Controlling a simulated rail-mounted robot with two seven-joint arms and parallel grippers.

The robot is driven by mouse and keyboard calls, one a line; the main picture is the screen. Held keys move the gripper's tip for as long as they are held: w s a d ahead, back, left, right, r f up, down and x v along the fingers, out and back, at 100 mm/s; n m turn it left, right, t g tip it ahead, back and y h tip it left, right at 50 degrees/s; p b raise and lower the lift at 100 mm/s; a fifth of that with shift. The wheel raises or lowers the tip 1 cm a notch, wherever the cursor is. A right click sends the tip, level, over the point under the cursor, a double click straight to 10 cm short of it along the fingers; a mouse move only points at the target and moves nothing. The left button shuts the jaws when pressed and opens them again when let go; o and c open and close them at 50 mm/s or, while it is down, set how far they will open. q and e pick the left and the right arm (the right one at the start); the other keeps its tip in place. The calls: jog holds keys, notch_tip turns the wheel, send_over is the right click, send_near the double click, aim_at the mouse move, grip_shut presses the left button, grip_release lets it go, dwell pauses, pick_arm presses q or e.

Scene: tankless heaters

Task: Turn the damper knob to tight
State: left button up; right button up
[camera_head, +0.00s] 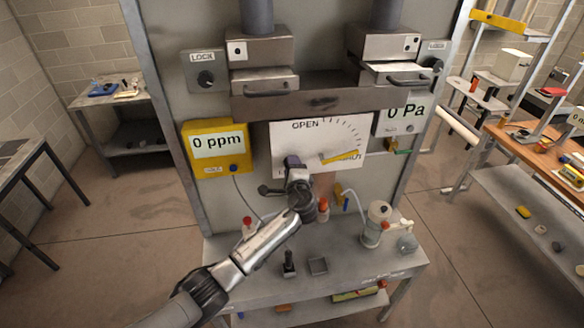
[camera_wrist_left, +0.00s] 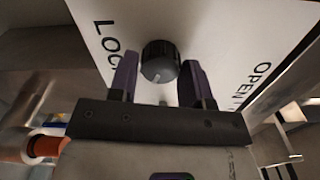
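A white dial panel (camera_head: 292,136) marked OPEN at its top hangs on the front of the stand. Its yellow pointer (camera_head: 339,157) lies low at the right, beside lettering that ends in UT. My left gripper (camera_head: 292,162) is in front of the panel's lower left part and hides what is behind it. In the left wrist view, a round black knob (camera_wrist_left: 160,58) with a pale index mark sits on the white panel between the two purple fingers of my left gripper (camera_wrist_left: 157,76). The fingers are apart, with a gap visible at the left of the knob. My right gripper is not in view.
A yellow meter (camera_head: 218,147) reads 0 ppm at the left; a grey meter (camera_head: 401,115) reads 0 Pa at the right. Another knob (camera_head: 206,79) sits under a LOCK label. Bottles, including a white-bodied one (camera_head: 376,224), stand on the shelf below.

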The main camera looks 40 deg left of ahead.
pick_arm(q)
jog(key=shift+o, duration=1.4)
jog(key=b+v, duration=0.3)
jog(key=v, duration=1.1)
jog(key=shift+a, duration=0.1)
